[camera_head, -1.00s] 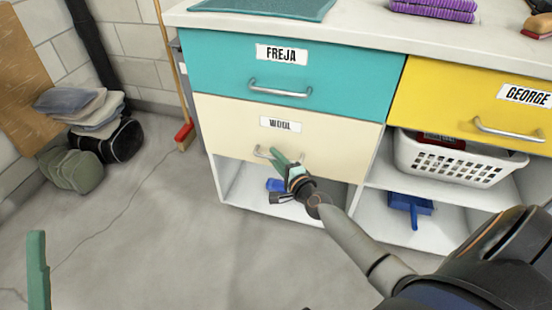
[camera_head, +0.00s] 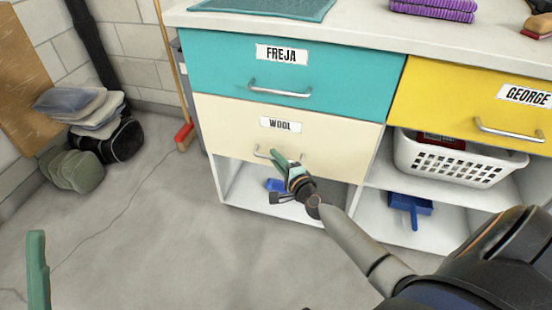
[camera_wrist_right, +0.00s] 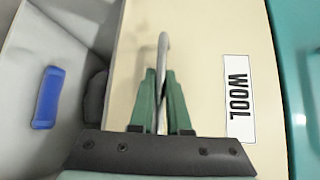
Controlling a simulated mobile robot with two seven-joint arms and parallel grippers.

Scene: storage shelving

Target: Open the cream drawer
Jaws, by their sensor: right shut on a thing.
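The cream drawer (camera_head: 225,122), labelled WOOL, is closed, its front level with the teal drawer above. It also fills the middle of the right wrist view (camera_wrist_right: 205,50). Its metal bar handle (camera_head: 262,152) is partly hidden behind my right gripper (camera_head: 279,161). In the right wrist view the green fingers of my right gripper (camera_wrist_right: 162,80) are shut on the handle (camera_wrist_right: 162,48), one on each side of the bar. At the lower left of the head view, a green finger of my left gripper (camera_head: 37,265) shows, far from the drawer; its opening does not show.
A teal FREJA drawer (camera_head: 215,62) is above, a yellow GEORGE drawer (camera_head: 440,90) to the right. A white basket (camera_head: 450,165) and a blue dustpan (camera_head: 410,205) sit on shelves at right. A blue object (camera_head: 275,185) lies in the open space below. The floor (camera_head: 150,240) in front is clear.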

